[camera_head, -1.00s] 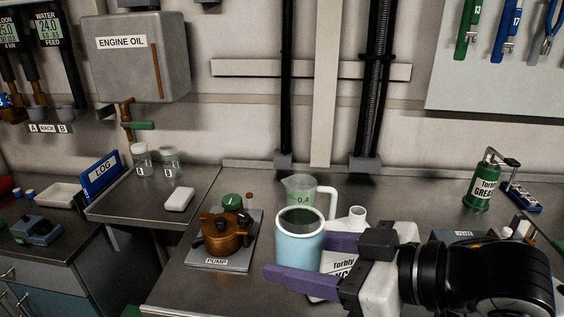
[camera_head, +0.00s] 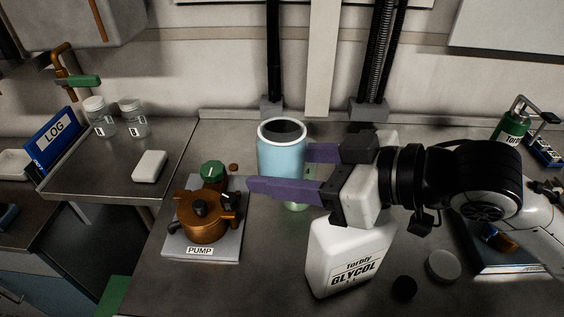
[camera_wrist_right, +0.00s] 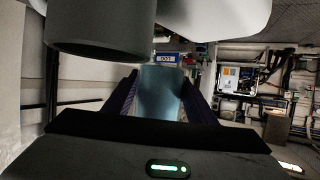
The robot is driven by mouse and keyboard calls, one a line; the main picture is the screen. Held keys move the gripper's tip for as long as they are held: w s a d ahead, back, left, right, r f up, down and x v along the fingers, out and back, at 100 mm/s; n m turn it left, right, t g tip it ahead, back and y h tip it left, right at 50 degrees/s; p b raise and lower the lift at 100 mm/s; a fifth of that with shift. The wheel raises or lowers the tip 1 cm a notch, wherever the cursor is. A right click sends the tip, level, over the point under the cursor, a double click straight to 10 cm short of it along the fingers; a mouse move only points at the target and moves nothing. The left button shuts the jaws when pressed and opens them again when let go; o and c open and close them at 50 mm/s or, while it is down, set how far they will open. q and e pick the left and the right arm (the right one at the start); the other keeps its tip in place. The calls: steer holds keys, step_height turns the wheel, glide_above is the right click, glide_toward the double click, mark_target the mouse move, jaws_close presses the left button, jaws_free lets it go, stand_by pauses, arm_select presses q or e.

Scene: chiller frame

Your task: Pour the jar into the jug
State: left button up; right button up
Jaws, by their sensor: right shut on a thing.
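The jar (camera_head: 281,152) is a light blue cylinder with a white rim and a dark opening. It stands upright between the purple fingers of my right gripper (camera_head: 272,170), which is shut on it. In the right wrist view the jar (camera_wrist_right: 161,92) shows between both fingers. The jug (camera_head: 298,204) is clear with a green tint and is mostly hidden behind the jar and the fingers; only its lower part shows. The jar appears held above the bench, in front of the jug in the picture. The jar's contents cannot be made out. My left gripper is not in view.
A white glycol bottle (camera_head: 346,262) stands just below my right gripper in the picture. A brown pump (camera_head: 203,222) on a grey plate is to the left. A black cap (camera_head: 404,288) and a round grey lid (camera_head: 443,266) lie at the right. Two glass jars stand on the left shelf.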

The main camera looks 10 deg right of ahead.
steer(key=shift+w+f+m+g, duration=0.25)
steer(key=shift+m+g, duration=0.05)
steer(key=shift+m, duration=0.2)
steer(key=shift+w+d+f+m+g+y, duration=0.15)
steer(key=shift+w+d+f+m+g, duration=0.15)
steer(key=shift+w, duration=0.2)
steer(key=shift+w+d+f+m+g+y, duration=0.1)
steer(key=shift+w+d+m+g+y, duration=0.15)
steer(key=shift+w+m, duration=0.2)
steer(key=shift+w+d+f+m+g, duration=0.15)
steer(key=shift+w+f+m+g, duration=0.2)
steer(key=shift+m+g, duration=0.2)
